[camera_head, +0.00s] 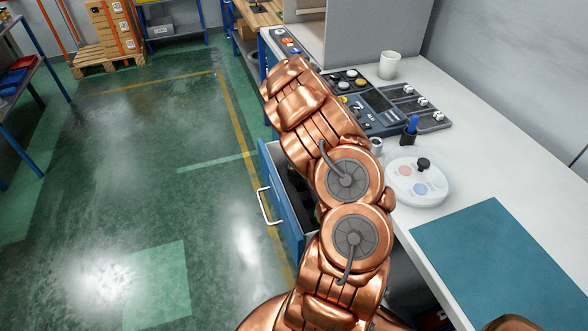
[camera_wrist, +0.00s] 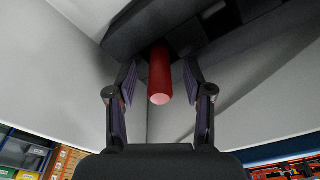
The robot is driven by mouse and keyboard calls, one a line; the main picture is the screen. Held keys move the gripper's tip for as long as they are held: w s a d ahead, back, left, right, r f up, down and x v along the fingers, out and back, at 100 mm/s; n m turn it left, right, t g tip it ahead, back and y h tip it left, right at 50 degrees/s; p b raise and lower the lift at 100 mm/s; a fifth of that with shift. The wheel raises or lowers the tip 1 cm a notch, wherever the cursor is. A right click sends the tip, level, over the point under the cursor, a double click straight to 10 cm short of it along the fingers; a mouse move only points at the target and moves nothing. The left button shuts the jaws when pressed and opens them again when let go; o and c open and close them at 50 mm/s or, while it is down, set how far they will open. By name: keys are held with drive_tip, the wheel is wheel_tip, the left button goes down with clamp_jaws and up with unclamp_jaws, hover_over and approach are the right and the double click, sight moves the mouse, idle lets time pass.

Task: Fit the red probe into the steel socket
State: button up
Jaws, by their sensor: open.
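The red probe (camera_wrist: 160,78) shows in the wrist view as a red cylinder with its pale pink end towards the camera; its far end meets a dark surface. My gripper (camera_wrist: 160,84) is open, with one finger on each side of the probe and a gap visible on both sides. In the head view my copper arm hides the gripper and the probe. A small silvery cylinder (camera_head: 376,145), which may be the steel socket, stands on the white worktop just right of my arm. Its opening is too small to make out clearly.
An open blue drawer (camera_head: 284,208) is at the left of the bench, partly behind my arm. A dark control panel (camera_head: 376,121), pen holder (camera_head: 408,136), white mug (camera_head: 389,65), round white device (camera_head: 418,184) and teal mat (camera_head: 500,262) are on the worktop.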

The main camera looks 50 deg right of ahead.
drive_tip(key=shift+f, duration=0.45)
drive_tip(key=shift+c, duration=0.2)
clamp_jaws()
